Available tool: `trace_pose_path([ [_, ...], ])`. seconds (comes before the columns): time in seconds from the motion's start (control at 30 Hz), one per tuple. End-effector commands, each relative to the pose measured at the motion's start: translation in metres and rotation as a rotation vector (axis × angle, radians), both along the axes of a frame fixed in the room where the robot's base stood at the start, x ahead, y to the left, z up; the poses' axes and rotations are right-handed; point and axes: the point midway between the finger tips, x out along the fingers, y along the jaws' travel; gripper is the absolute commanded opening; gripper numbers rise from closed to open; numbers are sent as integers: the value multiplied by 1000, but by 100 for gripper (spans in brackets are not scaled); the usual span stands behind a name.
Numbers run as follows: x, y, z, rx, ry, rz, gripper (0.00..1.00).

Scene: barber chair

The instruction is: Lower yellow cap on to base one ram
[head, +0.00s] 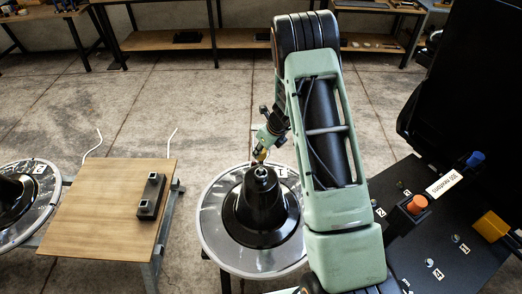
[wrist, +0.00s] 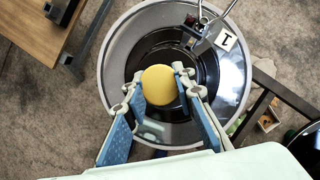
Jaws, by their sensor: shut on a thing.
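A round yellow cap (wrist: 159,85) is between the two fingertips of my gripper (wrist: 160,92) in the wrist view, and my gripper is shut on it. Base one (head: 208,238) is a round base with a shiny rim, a black cone and a label "1"; it also shows below the cap in the wrist view (wrist: 113,62). The base's ram (head: 262,173) is a small metal tip on top of the cone in the head view. My gripper (head: 261,156) is small there, close behind and above the tip. The cap hides the ram in the wrist view; contact cannot be told.
A wooden table (head: 105,205) with a black block (head: 150,196) stands left of base one. Another round base (head: 20,200) is at the far left. A black panel (head: 440,235) with blue, orange and yellow parts is at right. Open floor lies behind.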

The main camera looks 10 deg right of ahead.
Motion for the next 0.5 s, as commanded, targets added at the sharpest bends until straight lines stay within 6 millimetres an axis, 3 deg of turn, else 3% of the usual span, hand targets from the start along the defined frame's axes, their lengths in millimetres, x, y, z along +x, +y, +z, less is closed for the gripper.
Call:
trace_pose_path([
  [0.27,-1,0,-12,3,1,1,11],
  [0.5,-1,-1,-34,3,1,1,11],
])
